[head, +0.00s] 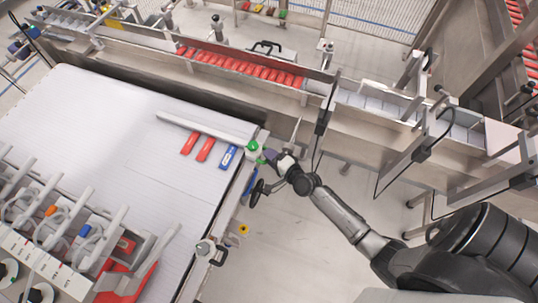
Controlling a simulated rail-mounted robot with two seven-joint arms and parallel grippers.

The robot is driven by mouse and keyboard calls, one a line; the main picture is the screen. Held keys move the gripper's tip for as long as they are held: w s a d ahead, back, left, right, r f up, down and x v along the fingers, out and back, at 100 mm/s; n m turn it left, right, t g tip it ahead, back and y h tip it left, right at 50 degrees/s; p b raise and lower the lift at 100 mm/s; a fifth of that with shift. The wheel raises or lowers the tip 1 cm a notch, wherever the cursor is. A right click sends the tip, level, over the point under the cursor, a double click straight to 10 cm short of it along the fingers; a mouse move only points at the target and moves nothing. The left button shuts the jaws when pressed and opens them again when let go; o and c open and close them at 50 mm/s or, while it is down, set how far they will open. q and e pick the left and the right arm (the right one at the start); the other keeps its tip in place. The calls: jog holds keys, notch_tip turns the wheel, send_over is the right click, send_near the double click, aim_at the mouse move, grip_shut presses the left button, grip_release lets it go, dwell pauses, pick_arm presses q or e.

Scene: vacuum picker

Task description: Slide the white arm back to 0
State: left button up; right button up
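The white arm (200,129) is a long pale bar lying over the white belt, running from upper left to the belt's right edge. A white and green pivot piece (253,147) sits at its right end. My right gripper (268,157) is right beside this green piece. Its fingers are small and partly hidden, so I cannot tell whether they touch it or are open. No 0 mark or scale is legible. My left gripper is not in view.
Two red packs (205,149) and a blue pack (228,157) lie on the belt (110,130) just below the bar. A black handwheel (257,193) hangs below my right gripper. A conveyor with a row of red packs (245,68) runs behind. Suction tubes (100,235) stand at lower left.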

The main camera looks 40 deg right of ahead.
jog(key=shift+w+f, duration=0.15)
jog(key=shift+w, duration=0.45)
grip_shut()
jog(key=shift+f, duration=0.1)
